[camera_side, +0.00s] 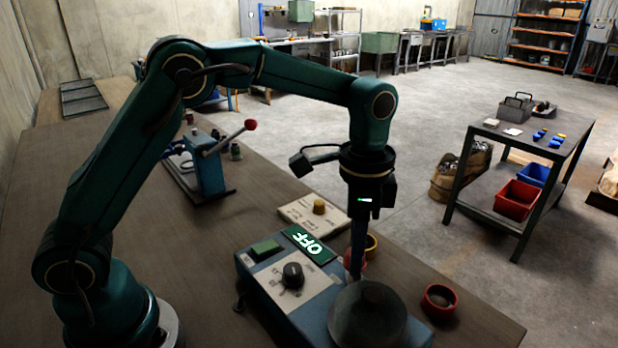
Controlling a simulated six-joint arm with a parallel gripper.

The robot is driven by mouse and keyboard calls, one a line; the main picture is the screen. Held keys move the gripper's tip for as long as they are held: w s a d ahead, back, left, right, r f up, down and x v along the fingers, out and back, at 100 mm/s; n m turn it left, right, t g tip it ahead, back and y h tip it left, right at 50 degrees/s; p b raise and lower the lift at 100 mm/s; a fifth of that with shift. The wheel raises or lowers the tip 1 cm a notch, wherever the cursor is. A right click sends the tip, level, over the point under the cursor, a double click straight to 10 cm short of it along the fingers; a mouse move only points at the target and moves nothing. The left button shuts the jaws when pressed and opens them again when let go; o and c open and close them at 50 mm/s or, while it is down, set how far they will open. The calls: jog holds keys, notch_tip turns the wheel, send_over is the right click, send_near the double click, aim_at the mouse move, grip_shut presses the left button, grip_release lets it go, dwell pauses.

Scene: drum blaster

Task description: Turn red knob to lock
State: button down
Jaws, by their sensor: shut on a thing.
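A blue control box (292,309) stands on the table at the lower middle, with a lit "OFF" sign (310,245), a black dial (293,275) and a green block (265,249). A dark round drum (368,315) sits at its right end. My gripper (356,272) points straight down behind the drum and is shut on a red knob (361,262). The fingers cover much of this knob, and the drum hides what is below. I cannot tell its turn angle.
A red ring (440,299) lies right of the drum, and a yellow ring (371,244) is just behind my gripper. A flat board with a yellow knob (319,207) lies behind the box. A blue press with a red-balled lever (207,165) stands further back.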

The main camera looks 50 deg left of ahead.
jog(key=shift+r, duration=0.1)
jog(key=c, duration=0.5)
grip_release()
jog(key=shift+r, duration=2.55)
